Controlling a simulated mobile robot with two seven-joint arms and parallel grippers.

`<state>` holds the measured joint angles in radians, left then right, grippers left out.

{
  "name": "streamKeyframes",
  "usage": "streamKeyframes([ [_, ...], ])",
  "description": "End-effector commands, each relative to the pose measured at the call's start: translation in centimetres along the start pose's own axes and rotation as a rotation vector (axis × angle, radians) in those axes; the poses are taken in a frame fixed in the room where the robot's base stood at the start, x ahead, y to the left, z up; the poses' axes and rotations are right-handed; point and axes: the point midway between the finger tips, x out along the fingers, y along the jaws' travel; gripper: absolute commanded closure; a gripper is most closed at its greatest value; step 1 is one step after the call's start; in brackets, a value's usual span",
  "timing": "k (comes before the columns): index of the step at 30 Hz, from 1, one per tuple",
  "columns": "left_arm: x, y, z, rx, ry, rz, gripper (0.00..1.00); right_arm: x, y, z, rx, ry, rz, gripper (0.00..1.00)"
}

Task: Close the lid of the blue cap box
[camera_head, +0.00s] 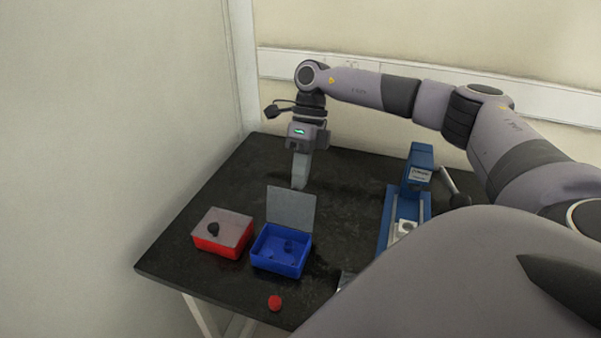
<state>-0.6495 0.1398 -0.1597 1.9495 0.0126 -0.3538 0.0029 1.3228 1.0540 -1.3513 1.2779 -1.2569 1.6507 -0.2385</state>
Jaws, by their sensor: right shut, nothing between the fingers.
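The blue cap box (281,259) stands near the front left of the black table, with a few dark blue pieces inside. Its grey lid (291,208) is open and stands nearly upright at the box's back edge. My right gripper (300,184) points down behind the lid, close to its upper edge. Its fingers are shut with nothing between them. I cannot tell whether the fingertips touch the lid. My left gripper is not in view.
A red cap (275,303) lies in front. A blue press with a lever (420,165) stands to the right. The table (190,205) is clear at the back left.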

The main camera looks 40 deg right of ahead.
Motion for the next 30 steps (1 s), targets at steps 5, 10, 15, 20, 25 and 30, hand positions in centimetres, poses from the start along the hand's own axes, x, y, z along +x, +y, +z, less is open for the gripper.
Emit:
streamKeyframes([
  [5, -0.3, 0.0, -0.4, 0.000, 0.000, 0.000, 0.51, -0.2, 0.4, -0.1, -0.001, 0.000, -0.037, 1.00],
  [10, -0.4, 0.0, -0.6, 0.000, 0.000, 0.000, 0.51, -0.3, 0.6, 0.0, -0.001, -0.001, -0.058, 1.00],
  [15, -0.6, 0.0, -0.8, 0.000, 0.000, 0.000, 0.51, -0.4, 0.8, 0.0, -0.002, -0.001, -0.083, 1.00],
  [20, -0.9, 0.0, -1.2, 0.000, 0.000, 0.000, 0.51, -0.6, 1.3, 0.0, -0.004, -0.002, -0.131, 1.00],
  [25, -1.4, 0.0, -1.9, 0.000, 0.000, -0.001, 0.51, -0.7, 2.3, -0.1, -0.006, -0.003, -0.225, 1.00],
  [30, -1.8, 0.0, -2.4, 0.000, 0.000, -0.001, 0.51, -0.6, 3.9, -0.1, -0.011, -0.005, -0.376, 1.00],
])
